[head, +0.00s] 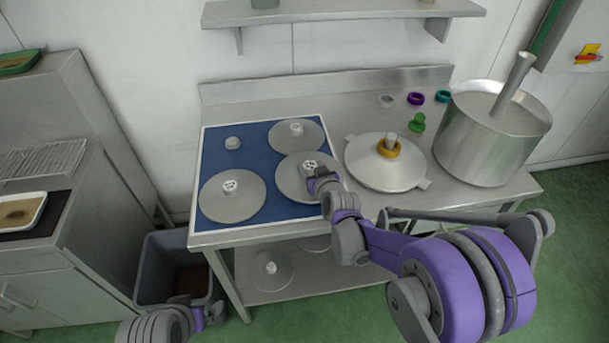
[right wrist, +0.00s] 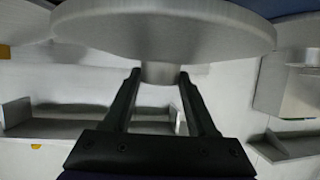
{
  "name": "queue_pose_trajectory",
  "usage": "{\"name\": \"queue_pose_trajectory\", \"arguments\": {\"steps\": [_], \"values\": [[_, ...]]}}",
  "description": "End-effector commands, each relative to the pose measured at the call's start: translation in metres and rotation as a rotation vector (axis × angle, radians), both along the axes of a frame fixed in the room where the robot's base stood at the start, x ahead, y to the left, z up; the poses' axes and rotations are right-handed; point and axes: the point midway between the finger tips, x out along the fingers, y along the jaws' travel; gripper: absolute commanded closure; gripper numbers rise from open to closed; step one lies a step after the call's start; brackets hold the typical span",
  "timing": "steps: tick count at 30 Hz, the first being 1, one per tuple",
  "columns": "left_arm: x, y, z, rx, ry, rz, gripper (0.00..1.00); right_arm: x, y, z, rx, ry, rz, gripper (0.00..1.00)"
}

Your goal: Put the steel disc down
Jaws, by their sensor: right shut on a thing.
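A steel disc (head: 290,183) with a central hub is at the front right of the blue mat (head: 262,214). My right gripper (head: 314,175) is shut on its hub. The right wrist view shows the hub (right wrist: 160,72) between the two fingers and the disc's broad face (right wrist: 165,35) beyond. I cannot tell whether the disc touches the mat. Two similar discs lie on the mat, one at the front left (head: 218,203) and one at the back (head: 290,141). My left gripper (head: 210,314) is low at the bottom left, its jaws unclear.
A lidded pan (head: 372,176) with an orange ring and a large steel pot (head: 480,150) stand to the right. Small coloured pieces (head: 416,98) lie behind. A grey bin (head: 165,285) stands on the floor at left.

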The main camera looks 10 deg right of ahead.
Motion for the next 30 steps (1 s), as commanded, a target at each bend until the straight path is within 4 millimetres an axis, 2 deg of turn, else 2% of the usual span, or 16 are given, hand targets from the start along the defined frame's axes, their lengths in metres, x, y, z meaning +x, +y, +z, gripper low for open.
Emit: {"name": "queue_pose_trajectory", "arguments": {"steps": [5, 12, 23, 24, 28, 30], "values": [[0.000, 0.000, -0.001, 0.000, 0.001, 0.000, 0.00, 0.001, 0.000, -0.013, 0.000, -0.002, -0.001, 1.00], [-0.002, 0.000, -0.005, 0.000, 0.004, 0.000, 0.00, 0.001, 0.000, -0.043, 0.001, -0.002, -0.001, 1.00], [-0.003, 0.000, -0.009, 0.000, 0.006, 0.000, 0.00, 0.000, 0.000, -0.048, 0.001, -0.001, -0.001, 1.00], [-0.003, 0.000, -0.008, 0.000, 0.005, 0.000, 0.00, 0.000, 0.000, -0.047, 0.000, -0.001, 0.000, 0.35], [-0.003, 0.000, -0.007, 0.000, 0.005, 0.000, 0.00, 0.000, 0.000, -0.046, 0.000, -0.001, 0.000, 0.13], [-0.003, 0.000, -0.007, 0.000, 0.005, 0.000, 0.00, 0.001, 0.000, -0.046, 0.000, -0.001, 0.000, 0.13]]}}
